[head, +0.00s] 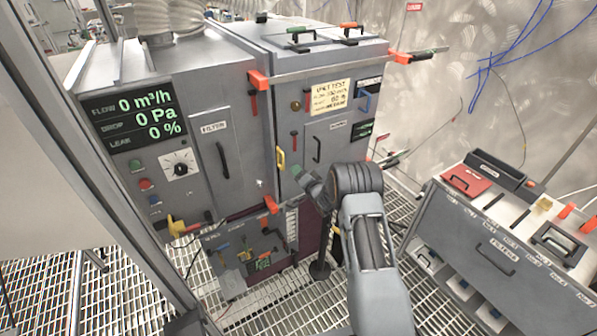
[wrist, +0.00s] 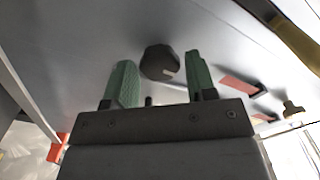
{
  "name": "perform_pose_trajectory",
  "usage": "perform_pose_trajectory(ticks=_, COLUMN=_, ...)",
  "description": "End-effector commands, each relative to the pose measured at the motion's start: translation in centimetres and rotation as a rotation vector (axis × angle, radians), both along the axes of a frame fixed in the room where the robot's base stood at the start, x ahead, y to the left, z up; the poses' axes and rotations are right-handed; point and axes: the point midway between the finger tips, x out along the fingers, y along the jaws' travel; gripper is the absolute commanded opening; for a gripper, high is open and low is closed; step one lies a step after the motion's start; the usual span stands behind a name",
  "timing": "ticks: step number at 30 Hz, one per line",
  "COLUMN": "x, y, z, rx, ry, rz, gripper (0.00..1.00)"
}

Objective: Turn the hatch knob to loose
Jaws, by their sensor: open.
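A dark, faceted hatch knob (wrist: 160,62) with a pale mark on its edge sits on a grey panel in the wrist view. My gripper (wrist: 160,82) is open, with one green finger on each side of the knob's near side. The fingers are apart from the knob, and nothing is between them. In the head view my gripper (head: 300,174) is in front of the lower part of the right grey cabinet (head: 345,140). I cannot make out the knob there; the gripper may hide it.
A yellow handle (head: 281,160) is left of my gripper, and a black door handle (head: 317,150) is above it. A red-ended latch (head: 270,204) lies lower left. A grey drawer bench (head: 490,245) stands at right. Grating floor is open between.

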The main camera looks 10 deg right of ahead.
Motion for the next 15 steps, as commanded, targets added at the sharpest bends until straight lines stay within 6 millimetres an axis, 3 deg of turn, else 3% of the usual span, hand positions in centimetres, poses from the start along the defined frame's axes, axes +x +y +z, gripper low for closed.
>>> perform_pose_trajectory(ticks=14, x=0.78, y=0.31, z=0.00, rx=0.000, ry=0.000, rz=0.000, gripper=0.51)
perform_pose_trajectory(ticks=15, x=0.79, y=0.30, z=0.01, rx=0.000, ry=0.000, rz=0.000, gripper=0.47)
